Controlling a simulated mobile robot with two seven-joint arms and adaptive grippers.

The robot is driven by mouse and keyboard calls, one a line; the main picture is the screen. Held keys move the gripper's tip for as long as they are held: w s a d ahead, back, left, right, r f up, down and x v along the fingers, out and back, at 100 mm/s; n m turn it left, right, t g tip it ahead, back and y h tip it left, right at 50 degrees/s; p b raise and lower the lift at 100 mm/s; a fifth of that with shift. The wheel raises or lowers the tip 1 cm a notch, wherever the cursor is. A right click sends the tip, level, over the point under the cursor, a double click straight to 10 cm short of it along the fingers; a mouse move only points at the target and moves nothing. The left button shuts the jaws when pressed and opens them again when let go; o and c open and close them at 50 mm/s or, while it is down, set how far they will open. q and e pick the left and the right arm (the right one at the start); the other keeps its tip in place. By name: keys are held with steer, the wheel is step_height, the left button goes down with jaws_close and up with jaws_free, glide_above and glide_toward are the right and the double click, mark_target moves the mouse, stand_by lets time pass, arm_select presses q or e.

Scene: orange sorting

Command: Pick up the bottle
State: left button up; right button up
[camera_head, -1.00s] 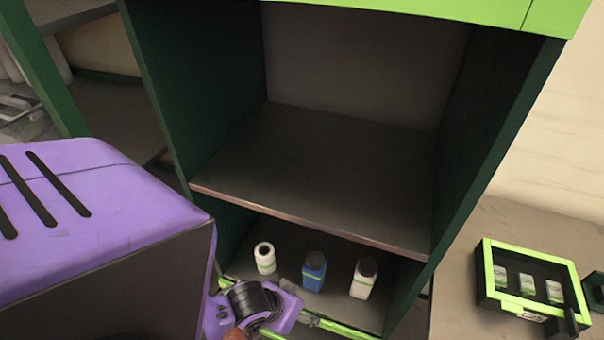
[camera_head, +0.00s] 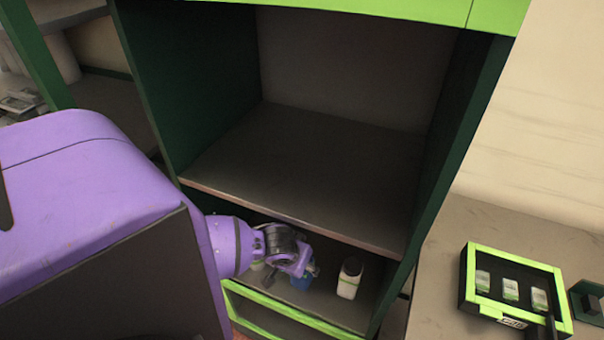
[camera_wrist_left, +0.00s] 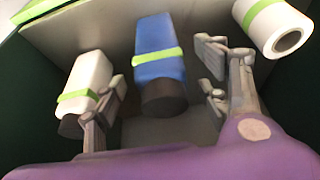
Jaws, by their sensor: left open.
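The blue bottle (camera_head: 302,284) with a green band stands on the lower shelf, partly hidden behind my left gripper (camera_head: 299,264) in the head view. In the left wrist view the blue bottle (camera_wrist_left: 158,62) lies between the spread fingers of my left gripper (camera_wrist_left: 158,88), with a visible gap on the right side. A white bottle (camera_head: 349,280) with a dark cap stands to the right in the head view. In the wrist view this white bottle (camera_wrist_left: 88,80) is close by the left finger, which overlaps it. My right gripper is out of view.
A white roll-like container (camera_wrist_left: 277,27) stands beyond the right finger in the wrist view. The upper shelf (camera_head: 310,170) is empty and its front edge lies above my left wrist. A green-framed box (camera_head: 467,275) with small items sits on the counter at right.

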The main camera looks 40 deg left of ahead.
mark_target(303, 283)
arm_select(q)
steer(key=x, duration=0.5)
steer(key=shift+w, duration=0.1)
steer(key=shift+r, duration=0.1)
steer(key=c, duration=1.5)
